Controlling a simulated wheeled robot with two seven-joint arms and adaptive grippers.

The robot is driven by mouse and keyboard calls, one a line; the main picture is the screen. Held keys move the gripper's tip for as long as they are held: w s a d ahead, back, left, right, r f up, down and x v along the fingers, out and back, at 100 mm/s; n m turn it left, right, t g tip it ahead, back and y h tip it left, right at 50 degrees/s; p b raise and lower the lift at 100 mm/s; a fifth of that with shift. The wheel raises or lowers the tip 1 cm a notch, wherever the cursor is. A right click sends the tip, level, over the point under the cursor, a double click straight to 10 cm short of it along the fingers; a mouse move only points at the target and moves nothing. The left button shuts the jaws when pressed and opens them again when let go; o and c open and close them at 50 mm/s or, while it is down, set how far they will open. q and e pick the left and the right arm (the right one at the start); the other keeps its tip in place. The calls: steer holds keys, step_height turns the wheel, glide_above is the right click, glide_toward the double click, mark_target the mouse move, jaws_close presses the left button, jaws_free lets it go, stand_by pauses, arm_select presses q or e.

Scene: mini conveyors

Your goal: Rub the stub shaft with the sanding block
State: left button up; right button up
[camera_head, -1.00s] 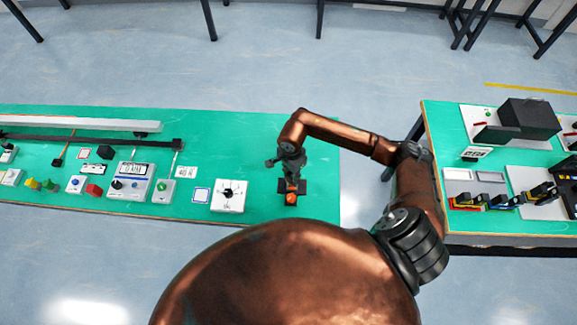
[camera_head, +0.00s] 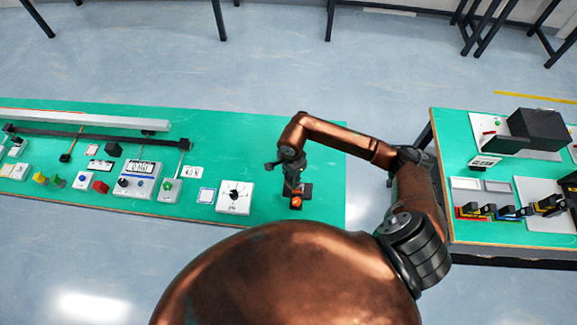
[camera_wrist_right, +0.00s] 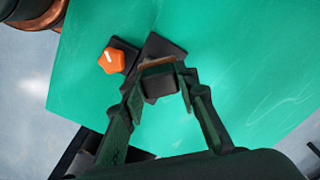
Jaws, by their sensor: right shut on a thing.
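My right gripper (camera_wrist_right: 160,88) points down over the green bench. Its two fingers are shut on a dark block with a brown edge (camera_wrist_right: 160,84), which looks like the sanding block. The block is over or against a dark base plate (camera_wrist_right: 168,46); I cannot tell whether they touch. No stub shaft can be made out; the block and fingers may hide it. In the head view the right gripper (camera_head: 293,185) is small, above the dark plate (camera_head: 307,190). My left gripper is not in view.
An orange five-sided knob (camera_wrist_right: 109,61) on a dark mount sits close beside the plate; it also shows in the head view (camera_head: 296,203). A white dial box (camera_head: 235,197) stands to the left. The green bench (camera_head: 330,170) is clear to the right, up to its edge.

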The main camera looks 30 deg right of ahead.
step_height(320, 180, up, 4)
steer(key=shift+s+d+f+p, duration=0.1)
steer(key=shift+f+p, duration=0.05)
steer(key=shift+p, duration=0.5)
steer(key=shift+r+p, duration=0.35)
steer(key=shift+r, duration=0.35)
steer(key=shift+r+p, duration=0.65)
steer(key=shift+r, duration=0.9)
